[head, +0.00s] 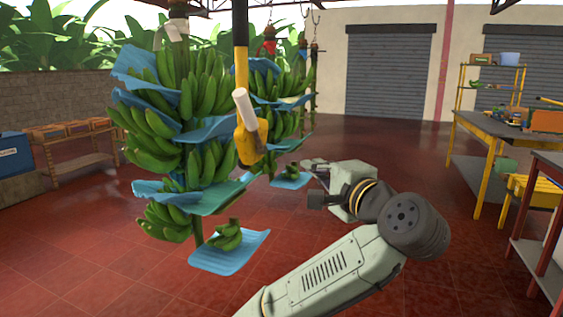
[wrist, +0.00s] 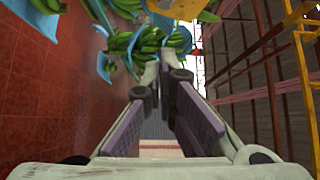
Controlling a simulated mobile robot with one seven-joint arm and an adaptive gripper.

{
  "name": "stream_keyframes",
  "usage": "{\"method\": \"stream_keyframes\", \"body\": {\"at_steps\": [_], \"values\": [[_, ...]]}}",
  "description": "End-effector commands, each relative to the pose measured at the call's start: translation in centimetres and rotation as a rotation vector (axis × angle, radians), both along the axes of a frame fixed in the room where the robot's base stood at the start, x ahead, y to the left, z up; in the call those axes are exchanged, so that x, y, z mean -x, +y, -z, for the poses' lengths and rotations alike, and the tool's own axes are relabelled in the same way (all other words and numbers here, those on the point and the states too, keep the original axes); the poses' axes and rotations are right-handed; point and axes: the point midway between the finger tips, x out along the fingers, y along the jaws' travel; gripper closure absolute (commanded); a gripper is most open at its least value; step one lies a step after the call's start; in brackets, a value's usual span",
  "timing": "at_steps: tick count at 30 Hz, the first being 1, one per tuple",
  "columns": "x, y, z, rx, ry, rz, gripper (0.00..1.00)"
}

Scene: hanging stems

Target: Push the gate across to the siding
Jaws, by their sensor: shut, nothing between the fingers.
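A dark vertical bar with a yellow lower part (head: 241,60) hangs in front of the banana stems in the head view. A yellow fitting with a pale cylindrical grip (head: 245,108) is at its lower end. I cannot tell whether this is part of the gate. The gate and the siding are not clearly identifiable, and the overhead track is mostly out of frame. My gripper (wrist: 160,70) is shut and empty, its fingers together in the wrist view. In the head view it lies beyond my forearm, right of the yellow fitting and apart from it.
A large banana stem (head: 180,130) with blue sheets hangs at left; more stems (head: 268,90) hang behind it. A workbench (head: 490,127) and yellow shelf rack (head: 461,85) stand at right. A low wooden rack (head: 80,150) is at left. The red tiled middle floor is open.

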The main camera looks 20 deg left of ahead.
Motion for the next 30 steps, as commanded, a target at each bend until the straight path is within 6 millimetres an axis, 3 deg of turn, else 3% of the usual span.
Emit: {"method": "stream_keyframes", "body": {"at_steps": [11,18,30], "values": [[-5.7,5.6,-0.1,0.004,0.006,-0.007,1.00],[-5.7,8.7,-0.1,0.003,0.003,-0.005,1.00],[-5.8,9.4,0.1,0.003,0.002,-0.002,1.00]]}}
